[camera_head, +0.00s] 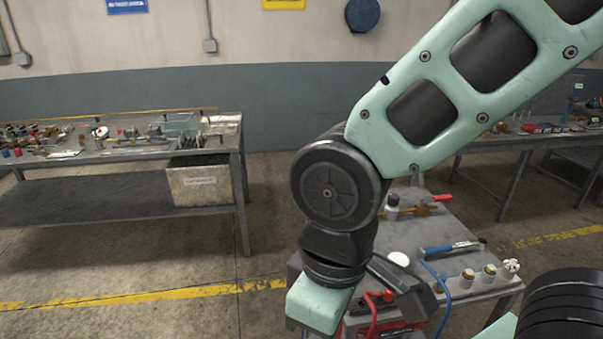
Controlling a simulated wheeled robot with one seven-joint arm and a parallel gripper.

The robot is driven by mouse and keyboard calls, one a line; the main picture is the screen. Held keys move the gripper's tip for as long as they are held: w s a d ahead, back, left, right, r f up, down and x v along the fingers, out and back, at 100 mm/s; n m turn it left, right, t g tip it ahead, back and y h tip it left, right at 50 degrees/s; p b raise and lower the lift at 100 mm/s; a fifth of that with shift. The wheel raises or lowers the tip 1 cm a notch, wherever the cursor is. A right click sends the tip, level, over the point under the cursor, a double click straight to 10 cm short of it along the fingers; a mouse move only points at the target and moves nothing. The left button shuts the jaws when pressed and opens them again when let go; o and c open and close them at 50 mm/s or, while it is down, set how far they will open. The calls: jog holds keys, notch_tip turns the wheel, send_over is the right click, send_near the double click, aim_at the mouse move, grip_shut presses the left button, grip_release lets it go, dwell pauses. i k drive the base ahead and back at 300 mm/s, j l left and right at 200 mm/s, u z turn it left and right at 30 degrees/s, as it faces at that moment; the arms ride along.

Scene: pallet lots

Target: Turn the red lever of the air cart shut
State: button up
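The air cart (440,237) is a grey metal table at the lower right, partly covered by my arm. A red lever (443,198) shows near its far edge, with a brass valve body (418,211) just to its left. The lever points to the right in the picture; whether the valve is open I cannot tell. My arm comes down from the upper right and bends in front of the cart's left side. No gripper fingers show. The lever stands apart from the visible arm links.
On the cart are a dark-and-white bottle (392,206), a blue-handled tool (437,250), a white round lid (398,259), a blue hose (440,285) and small brass-topped cylinders (467,279). A cluttered workbench (110,150) stands left, another bench right. Floor between is clear.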

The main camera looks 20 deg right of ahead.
aim_at(442, 198)
jog(key=z, duration=1.3)
